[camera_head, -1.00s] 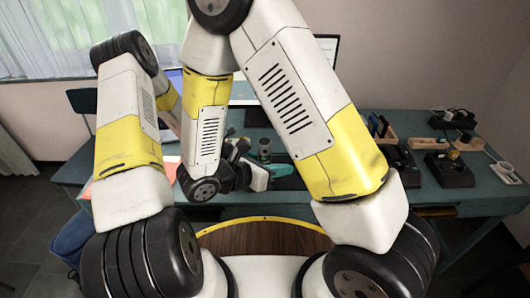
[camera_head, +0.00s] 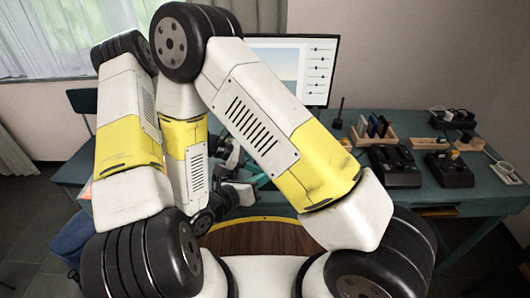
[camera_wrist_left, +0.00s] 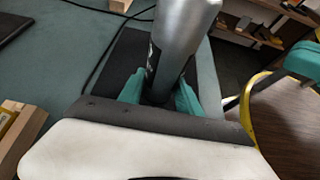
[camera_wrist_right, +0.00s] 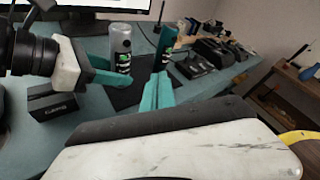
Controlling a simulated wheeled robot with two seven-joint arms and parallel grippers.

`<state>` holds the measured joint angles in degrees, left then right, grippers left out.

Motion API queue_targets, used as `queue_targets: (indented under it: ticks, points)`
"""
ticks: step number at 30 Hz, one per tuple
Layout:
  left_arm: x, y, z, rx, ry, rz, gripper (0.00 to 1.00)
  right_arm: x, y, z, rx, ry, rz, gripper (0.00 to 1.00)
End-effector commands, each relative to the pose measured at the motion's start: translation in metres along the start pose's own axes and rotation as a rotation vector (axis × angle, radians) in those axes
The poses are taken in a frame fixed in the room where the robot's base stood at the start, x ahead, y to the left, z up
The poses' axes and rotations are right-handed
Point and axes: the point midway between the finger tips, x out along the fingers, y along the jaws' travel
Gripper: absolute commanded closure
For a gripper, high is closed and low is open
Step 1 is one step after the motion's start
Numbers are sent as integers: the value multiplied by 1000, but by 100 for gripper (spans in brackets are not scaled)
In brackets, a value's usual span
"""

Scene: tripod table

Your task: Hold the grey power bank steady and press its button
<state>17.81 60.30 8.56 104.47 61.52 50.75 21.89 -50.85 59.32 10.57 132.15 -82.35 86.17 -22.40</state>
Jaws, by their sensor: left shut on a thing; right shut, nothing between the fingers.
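The grey power bank (camera_wrist_right: 120,46) is a silvery cylinder with a dark and green label near its lower end. It stands roughly upright in the right wrist view. My left gripper (camera_wrist_left: 160,98) is shut on its lower part, one teal finger on each side. The power bank (camera_wrist_left: 181,38) also fills the top middle of the left wrist view. My right gripper (camera_wrist_right: 158,92) is shut and empty, in front of and to the right of the power bank, apart from it. The button cannot be made out. In the head view my arms hide the power bank.
A dark green cylinder (camera_wrist_right: 166,46) stands just right of the power bank. A black mat (camera_wrist_right: 131,94) lies beneath, and a black box (camera_wrist_right: 55,106) is at left. A monitor (camera_head: 300,66) is behind. Black devices (camera_head: 396,166) stand at the right of the table.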

Motion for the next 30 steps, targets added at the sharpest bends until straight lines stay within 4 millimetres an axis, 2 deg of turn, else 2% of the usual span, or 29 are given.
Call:
queue_targets:
  ticks: [9,15,30]
  points:
    - [-1,0,0,-1,-2,1,82,34,20,24,6,2,-8,100]
    - [-1,0,0,-2,-2,2,82,48,30,34,5,1,-8,100]
    - [-1,0,-1,-2,-1,2,82,54,34,38,3,1,-7,100]
